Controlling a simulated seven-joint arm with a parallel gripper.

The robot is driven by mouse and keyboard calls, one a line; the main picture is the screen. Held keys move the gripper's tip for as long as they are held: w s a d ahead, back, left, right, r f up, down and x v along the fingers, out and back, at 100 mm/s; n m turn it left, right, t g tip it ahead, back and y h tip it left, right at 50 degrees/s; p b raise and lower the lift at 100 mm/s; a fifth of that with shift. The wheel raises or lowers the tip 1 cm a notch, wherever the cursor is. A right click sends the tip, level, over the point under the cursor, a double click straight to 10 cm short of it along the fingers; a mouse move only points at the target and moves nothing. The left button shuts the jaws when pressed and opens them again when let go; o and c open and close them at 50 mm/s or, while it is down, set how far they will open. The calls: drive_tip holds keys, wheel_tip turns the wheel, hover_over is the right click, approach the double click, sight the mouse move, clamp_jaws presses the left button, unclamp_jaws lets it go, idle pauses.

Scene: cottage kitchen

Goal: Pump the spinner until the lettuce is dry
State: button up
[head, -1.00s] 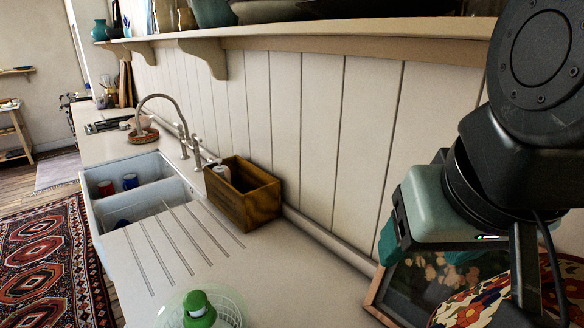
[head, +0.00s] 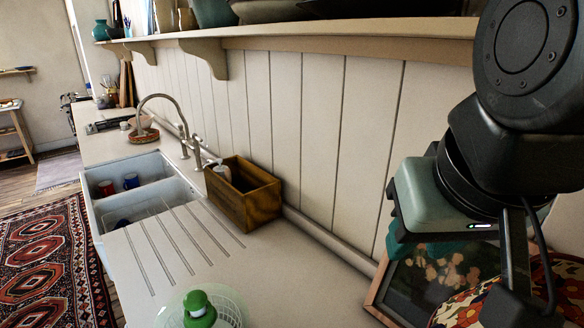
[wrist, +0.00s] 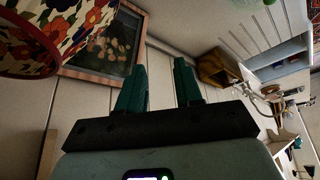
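The salad spinner (head: 222,308) stands on the counter at the bottom edge of the head view, partly cut off. It has a clear lid and a green pump knob (head: 199,308) on top. I cannot make out lettuce inside. A bit of the green and clear spinner also shows at the top of the wrist view (wrist: 252,3). My gripper (wrist: 160,85) shows in the wrist view with its two green fingers apart and nothing between them. In the head view its fingers are mostly hidden, and it is at the right, well away from the spinner.
A wooden box (head: 243,196) with a bottle stands by the wall beside the sink (head: 140,190). A framed picture (head: 376,290) and a flowered item (head: 470,305) are below my arm. A shelf (head: 350,36) runs above. The draining counter (head: 185,250) is clear.

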drive_tip(key=w+a+n, duration=0.1)
drive_tip(key=w+a, duration=0.1)
drive_tip(key=w+a+g, duration=0.1)
drive_tip(key=w+a, duration=0.1)
drive_tip(key=w+a+n, duration=0.1)
drive_tip(key=w+a, duration=0.2)
drive_tip(key=shift+r+n+g+y, duration=0.3)
clamp_jaws()
drive_tip(key=w+a+f+n+g, duration=0.1)
drive_tip(key=a+f, duration=0.3)
drive_tip(key=a, duration=0.4)
drive_tip(key=w+a+f+n+g, duration=0.1)
drive_tip(key=w+a+f+n, duration=0.1)
drive_tip(key=a, duration=0.7)
drive_tip(key=w+a+f+n+g, duration=0.1)
drive_tip(key=w+a+f+n, duration=0.1)
drive_tip(key=a+f, duration=0.4)
drive_tip(key=a, duration=0.3)
drive_tip(key=shift+w+a+n+g+h, duration=0.2)
drive_tip(key=shift+w+n+g+h, duration=0.05)
drive_tip(key=shift+n+g+h, duration=0.15)
